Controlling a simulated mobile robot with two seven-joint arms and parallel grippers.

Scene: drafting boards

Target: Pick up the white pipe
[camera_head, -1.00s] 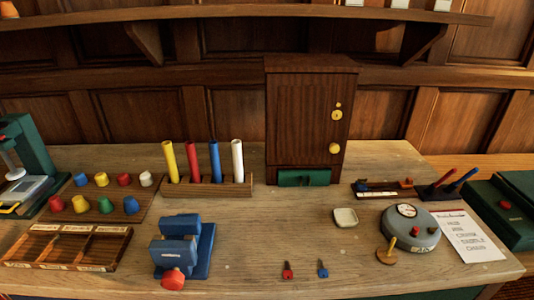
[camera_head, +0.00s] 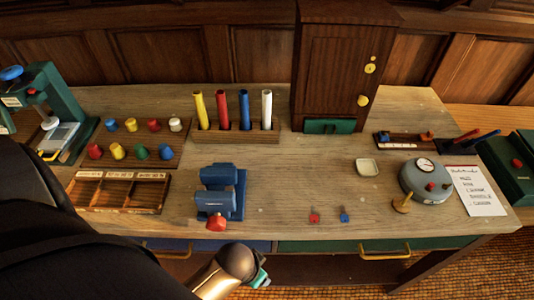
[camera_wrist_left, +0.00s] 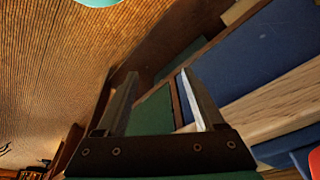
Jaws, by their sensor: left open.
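The white pipe (camera_head: 267,108) stands upright at the right end of a wooden rack (camera_head: 225,137) at the back of the table. Its lower end is hidden in the rack. My left gripper (camera_wrist_left: 158,82) is open and empty in the left wrist view, near the drawer fronts under the table. In the head view only part of my left arm's end shows at the bottom, low in front of the table and well away from the pipe. The pipe is not in the wrist view. My right gripper is not in view.
Yellow (camera_head: 201,110), red (camera_head: 223,109) and blue (camera_head: 244,110) pipes stand left of the white one. A blue vise (camera_head: 219,188) is in front of the rack. A brown cabinet (camera_head: 342,75) stands close on the right.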

